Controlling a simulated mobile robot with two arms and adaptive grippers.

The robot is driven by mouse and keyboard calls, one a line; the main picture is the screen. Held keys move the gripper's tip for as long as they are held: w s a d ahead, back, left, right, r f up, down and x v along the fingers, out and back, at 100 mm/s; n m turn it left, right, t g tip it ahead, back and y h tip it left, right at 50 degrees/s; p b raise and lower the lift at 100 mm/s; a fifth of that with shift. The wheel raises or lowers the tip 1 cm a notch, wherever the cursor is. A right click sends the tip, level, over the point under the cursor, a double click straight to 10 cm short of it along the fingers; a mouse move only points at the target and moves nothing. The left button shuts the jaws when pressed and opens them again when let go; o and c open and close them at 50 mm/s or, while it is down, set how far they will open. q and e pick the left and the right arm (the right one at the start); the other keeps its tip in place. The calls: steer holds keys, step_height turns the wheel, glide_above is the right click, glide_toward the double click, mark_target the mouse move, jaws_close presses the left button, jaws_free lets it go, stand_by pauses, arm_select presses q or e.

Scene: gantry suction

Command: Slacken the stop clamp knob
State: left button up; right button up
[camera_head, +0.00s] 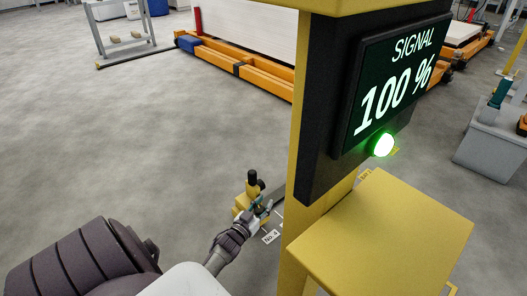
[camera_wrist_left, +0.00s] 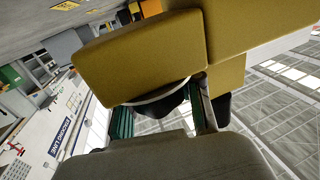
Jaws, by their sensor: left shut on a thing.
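The stop clamp is a small yellow block (camera_head: 241,203) beside the yellow post, with a dark upright knob-like part (camera_head: 252,179) on top. My left gripper (camera_head: 262,207) reaches in from the lower left and is at the near side of the block. In the left wrist view, a dark round knob (camera_wrist_left: 162,106) with a pale rim sits between the two green fingers of my left gripper (camera_wrist_left: 162,115), under a large yellow block (camera_wrist_left: 140,55). The fingers are shut on this knob. The knob's grip is partly hidden by the gripper's own body. My right gripper is not in view.
A yellow post (camera_head: 300,130) carries a dark screen (camera_head: 395,85) reading "SIGNAL 100 %", with a lit green lamp (camera_head: 381,145). A yellow box (camera_head: 385,235) stands close at the lower right. A small "No. 4" label (camera_head: 271,237) is beside the gripper.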

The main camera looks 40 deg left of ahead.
arm_select(q)
steer(key=shift+s+d+f, duration=0.15)
steer(key=shift+s+f, duration=0.1)
steer(key=o, duration=0.8)
steer(key=shift+o, duration=0.4)
steer(key=shift+r, duration=0.15)
